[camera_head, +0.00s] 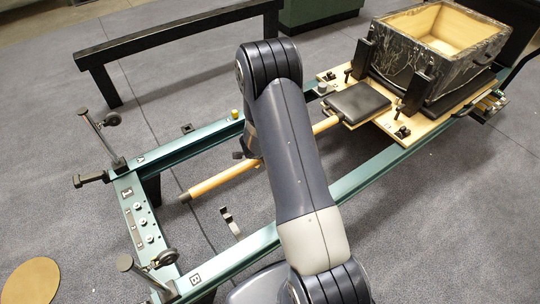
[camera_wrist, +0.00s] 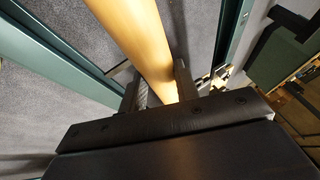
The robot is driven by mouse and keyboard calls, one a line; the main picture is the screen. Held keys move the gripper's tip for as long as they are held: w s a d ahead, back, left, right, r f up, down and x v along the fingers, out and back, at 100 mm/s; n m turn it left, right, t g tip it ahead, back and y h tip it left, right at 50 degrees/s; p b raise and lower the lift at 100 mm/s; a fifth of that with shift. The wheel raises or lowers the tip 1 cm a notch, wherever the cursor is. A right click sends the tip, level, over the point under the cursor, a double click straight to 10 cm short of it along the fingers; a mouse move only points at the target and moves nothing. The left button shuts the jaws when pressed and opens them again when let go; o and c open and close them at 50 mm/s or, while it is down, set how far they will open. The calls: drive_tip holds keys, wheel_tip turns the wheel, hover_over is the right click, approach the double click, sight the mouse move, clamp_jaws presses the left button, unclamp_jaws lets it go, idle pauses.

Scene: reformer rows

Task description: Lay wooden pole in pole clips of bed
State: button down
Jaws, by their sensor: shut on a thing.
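The wooden pole (camera_head: 222,178) is a long light-brown rod with a dark end cap. In the head view it lies slantwise over the open middle of the bed (camera_head: 215,262), a green-railed frame, and passes behind my arm. In the wrist view the pole (camera_wrist: 138,32) runs between the two dark fingers of my gripper (camera_wrist: 159,82), which is shut on it. My arm mostly hides the gripper in the head view. A small grey hooked part (camera_head: 231,222), possibly a pole clip, shows beside the near rail. A dark fitting (camera_head: 187,128) sits by the far rail.
A wooden carriage with a black headrest (camera_head: 357,102) and an open box (camera_head: 438,38) occupies the bed's right end. Upright posts (camera_head: 103,135) stand at its left end. A dark beam (camera_head: 175,40) stands behind, and a round tan disc (camera_head: 31,281) lies on the floor.

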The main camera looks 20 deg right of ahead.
wheel_tip(320, 180, down, 23)
drive_tip(key=b, duration=1.7)
drive_tip(key=shift+f, duration=0.2)
idle(0.4)
drive_tip(key=c, duration=1)
unclamp_jaws()
drive_tip(key=p+v, duration=0.4)
drive_tip(key=v, duration=0.6)
drive_tip(key=shift+s+a+r, duration=0.2)
drive_tip(key=shift+a+r, duration=0.05)
drive_tip(key=shift+r, duration=0.05)
